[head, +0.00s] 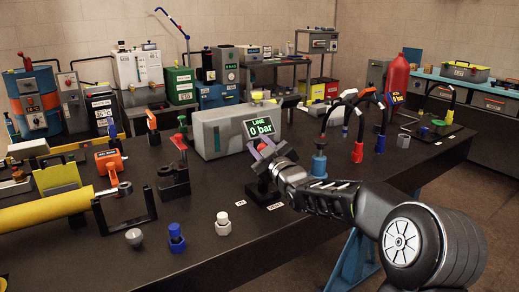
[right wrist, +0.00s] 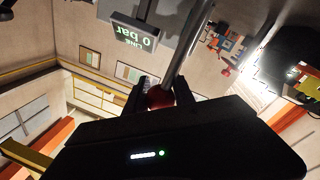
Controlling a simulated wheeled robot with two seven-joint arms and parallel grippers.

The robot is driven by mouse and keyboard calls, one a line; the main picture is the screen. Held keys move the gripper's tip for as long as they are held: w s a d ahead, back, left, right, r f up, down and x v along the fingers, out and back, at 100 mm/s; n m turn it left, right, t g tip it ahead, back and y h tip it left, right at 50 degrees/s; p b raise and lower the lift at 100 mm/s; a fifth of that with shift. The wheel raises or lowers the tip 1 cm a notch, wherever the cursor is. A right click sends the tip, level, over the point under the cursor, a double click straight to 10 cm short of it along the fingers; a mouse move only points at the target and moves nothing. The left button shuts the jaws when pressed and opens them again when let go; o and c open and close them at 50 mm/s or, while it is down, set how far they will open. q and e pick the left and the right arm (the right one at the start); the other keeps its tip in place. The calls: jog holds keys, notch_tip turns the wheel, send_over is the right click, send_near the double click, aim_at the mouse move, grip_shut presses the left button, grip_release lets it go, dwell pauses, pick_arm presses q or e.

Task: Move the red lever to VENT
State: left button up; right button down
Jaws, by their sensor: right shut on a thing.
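The red lever's round red knob (right wrist: 160,97) sits between the fingers of my right gripper (right wrist: 162,92) in the right wrist view, with a shiny metal rod (right wrist: 186,55) running from it. In the head view my right gripper (head: 264,152) is shut on the knob, above a dark base (head: 262,192) on the black bench. The fingers hide most of the lever there. Small white labels (head: 274,206) lie by the base, too small to read. A grey box with a display (head: 259,128) behind reads LINE 0 bar. My left gripper is not in view.
The black bench (head: 200,262) carries a yellow cylinder (head: 50,209), a blue fitting (head: 176,238) and a white fitting (head: 223,224) to the left. Hoses with a blue end (head: 319,163) and a red end (head: 350,143) stand right of the lever.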

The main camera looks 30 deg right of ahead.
jog(key=c, duration=1.1)
grip_release()
jog(key=shift+o, duration=0.2)
jog(key=s+a, duration=0.1)
jog(key=s, duration=0.6)
jog(key=shift+s+f+b, duration=0.35)
jog(key=shift+b, duration=0.05)
jog(key=shift+a, duration=0.1)
